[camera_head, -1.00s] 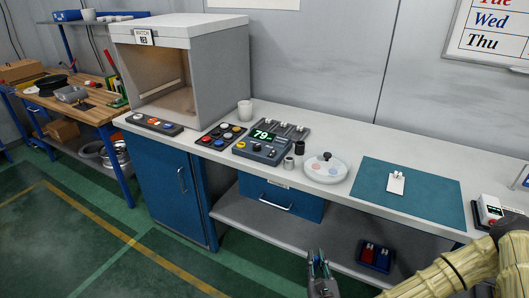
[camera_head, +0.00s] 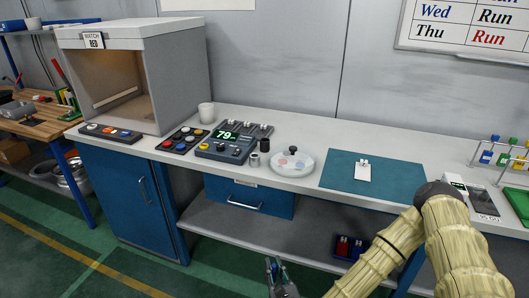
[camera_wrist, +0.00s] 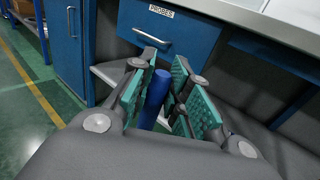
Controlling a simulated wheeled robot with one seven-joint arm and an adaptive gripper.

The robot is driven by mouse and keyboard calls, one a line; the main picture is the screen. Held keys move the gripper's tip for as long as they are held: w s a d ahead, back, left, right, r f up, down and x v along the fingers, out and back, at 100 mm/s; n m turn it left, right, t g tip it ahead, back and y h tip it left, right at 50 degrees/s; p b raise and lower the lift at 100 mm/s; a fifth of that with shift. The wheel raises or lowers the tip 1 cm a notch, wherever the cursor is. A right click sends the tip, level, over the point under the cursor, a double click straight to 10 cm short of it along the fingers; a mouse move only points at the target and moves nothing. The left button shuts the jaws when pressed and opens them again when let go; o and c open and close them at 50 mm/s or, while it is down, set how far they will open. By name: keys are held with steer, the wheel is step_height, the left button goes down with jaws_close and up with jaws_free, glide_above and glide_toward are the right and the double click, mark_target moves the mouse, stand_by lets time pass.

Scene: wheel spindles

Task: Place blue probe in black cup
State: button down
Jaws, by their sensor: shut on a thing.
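My gripper (camera_head: 277,270) is low in front of the bench in the head view. In the wrist view my gripper (camera_wrist: 168,95) is shut on the blue probe (camera_wrist: 157,95), a plain blue cylinder standing nearly upright between the teal pads. Its lower end is hidden by the gripper body. The black cup (camera_head: 266,145) is small and stands on the bench top, just behind a grey metal cup (camera_head: 254,159) and left of a round white dish (camera_head: 291,163). My gripper is well below and in front of the black cup.
The control box (camera_head: 226,146) with a 79 display stands left of the cups. A teal mat (camera_head: 400,182) with a white card lies to the right. The PROBES drawer (camera_wrist: 165,25) is shut. A dark blue tray (camera_head: 350,247) is on the lower shelf.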

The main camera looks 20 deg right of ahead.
steer(key=shift+w+d+r, duration=0.1)
steer(key=shift+d+r, duration=0.05)
steer(key=shift+d, duration=0.05)
